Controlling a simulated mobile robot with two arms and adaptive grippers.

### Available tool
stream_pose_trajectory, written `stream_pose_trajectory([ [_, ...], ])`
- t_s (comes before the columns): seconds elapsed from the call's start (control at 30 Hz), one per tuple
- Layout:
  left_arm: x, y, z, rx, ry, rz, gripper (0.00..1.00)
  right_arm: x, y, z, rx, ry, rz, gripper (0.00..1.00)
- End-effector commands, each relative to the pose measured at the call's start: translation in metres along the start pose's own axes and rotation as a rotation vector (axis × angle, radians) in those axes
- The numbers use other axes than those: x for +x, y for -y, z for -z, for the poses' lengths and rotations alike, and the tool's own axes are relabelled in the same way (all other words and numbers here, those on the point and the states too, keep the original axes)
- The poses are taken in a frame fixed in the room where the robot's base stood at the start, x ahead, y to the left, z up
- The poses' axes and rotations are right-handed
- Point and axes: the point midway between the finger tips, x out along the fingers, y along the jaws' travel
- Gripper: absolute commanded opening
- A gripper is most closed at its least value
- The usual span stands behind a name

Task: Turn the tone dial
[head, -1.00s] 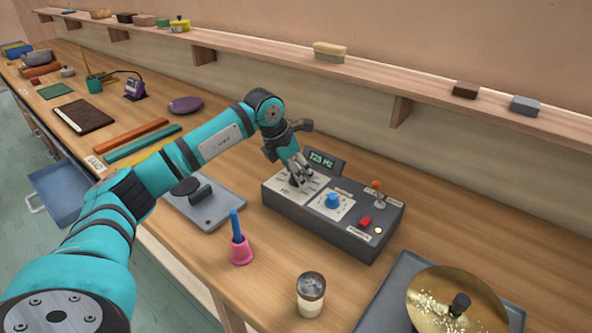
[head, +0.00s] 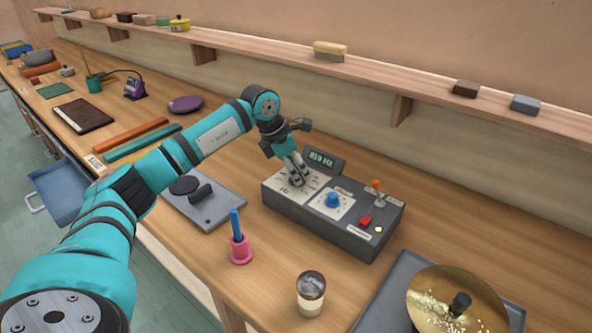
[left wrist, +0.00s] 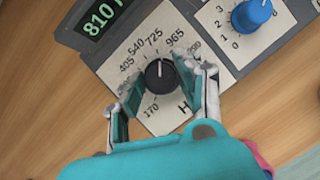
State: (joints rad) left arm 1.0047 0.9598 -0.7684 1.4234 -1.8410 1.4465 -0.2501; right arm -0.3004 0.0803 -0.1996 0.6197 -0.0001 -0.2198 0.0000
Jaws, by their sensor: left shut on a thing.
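The tone dial is a black knob (left wrist: 160,75) on a white plate marked in Hz, at the left end of a dark grey control box (head: 335,222). Its white mark points between 725 and 965 in the left wrist view. My left gripper (head: 298,178) is shut on the knob, one finger on each side, as the left wrist view shows (left wrist: 160,86). In the head view the fingers hide the knob. My right gripper is not in view.
A blue knob (head: 333,200), a red button (head: 365,221) and an orange-tipped lever (head: 377,190) sit right of the dial. A shelf (head: 430,89) runs behind.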

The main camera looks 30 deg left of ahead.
Motion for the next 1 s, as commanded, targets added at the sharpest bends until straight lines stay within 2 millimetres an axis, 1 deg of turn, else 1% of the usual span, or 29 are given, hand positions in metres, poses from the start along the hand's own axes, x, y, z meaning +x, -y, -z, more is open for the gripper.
stream_pose_trajectory([
  [0.2, -0.0010, -0.0015, -0.0005, 0.135, 0.001, 0.055, 0.03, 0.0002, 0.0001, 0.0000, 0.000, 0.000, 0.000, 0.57],
  [0.5, -0.0010, -0.0018, -0.0008, 0.263, 0.001, 0.107, 0.03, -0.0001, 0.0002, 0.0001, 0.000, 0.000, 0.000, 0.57],
  [1.0, -0.0010, -0.0019, -0.0009, 0.296, 0.001, 0.121, 0.03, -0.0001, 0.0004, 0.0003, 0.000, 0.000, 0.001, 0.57],
])
